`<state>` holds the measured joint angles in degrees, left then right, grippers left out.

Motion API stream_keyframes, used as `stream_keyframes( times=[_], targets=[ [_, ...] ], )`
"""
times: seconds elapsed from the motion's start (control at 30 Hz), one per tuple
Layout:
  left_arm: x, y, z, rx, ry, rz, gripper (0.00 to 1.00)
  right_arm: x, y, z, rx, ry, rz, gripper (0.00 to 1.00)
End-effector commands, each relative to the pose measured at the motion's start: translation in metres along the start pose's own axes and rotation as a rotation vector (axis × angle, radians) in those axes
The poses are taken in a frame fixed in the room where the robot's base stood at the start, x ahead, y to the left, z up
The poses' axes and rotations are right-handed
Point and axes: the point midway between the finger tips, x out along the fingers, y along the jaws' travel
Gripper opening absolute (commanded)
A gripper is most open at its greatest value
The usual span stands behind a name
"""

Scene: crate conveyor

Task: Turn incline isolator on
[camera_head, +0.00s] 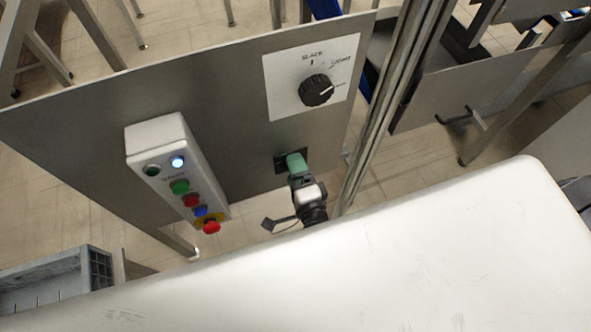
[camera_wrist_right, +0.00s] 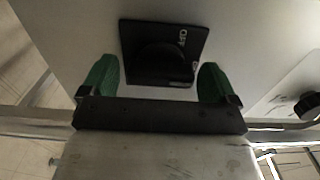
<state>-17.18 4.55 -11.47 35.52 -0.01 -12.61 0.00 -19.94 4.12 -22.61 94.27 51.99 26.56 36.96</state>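The isolator is a black square plate with a dark rounded knob (camera_wrist_right: 163,55), mounted on the grey metal panel (camera_head: 110,100). In the head view only part of its black plate (camera_head: 281,164) shows beside my right gripper (camera_head: 297,162). In the right wrist view the two green fingertips of this gripper (camera_wrist_right: 158,82) are wide apart, one on each side of the plate's lower part. The knob lies between and slightly beyond them, with no visible contact. My left gripper is not in view.
A white button box (camera_head: 165,150) with coloured buttons and a red emergency stop (camera_head: 211,227) is left of my gripper. Above right is a black dial (camera_head: 316,90) on a white label. A metal post (camera_head: 385,110) stands close right. A grey crate (camera_head: 45,285) is lower left.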

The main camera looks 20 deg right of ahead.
Motion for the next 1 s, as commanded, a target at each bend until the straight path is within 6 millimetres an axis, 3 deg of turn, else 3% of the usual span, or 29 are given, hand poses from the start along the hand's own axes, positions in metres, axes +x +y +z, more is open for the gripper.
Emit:
stream_keyframes(
  times=[0.37, 0.8, 1.0],
  targets=[
    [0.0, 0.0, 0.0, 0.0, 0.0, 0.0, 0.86, -0.005, 0.0, 0.0, 0.0, 0.0, 0.0, 0.96],
    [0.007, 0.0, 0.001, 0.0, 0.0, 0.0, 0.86, -0.084, 0.001, 0.0, -0.001, -0.001, 0.002, 0.96],
    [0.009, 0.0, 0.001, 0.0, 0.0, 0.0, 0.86, -0.105, 0.001, 0.0, 0.0, 0.0, 0.001, 0.96]
  ],
)
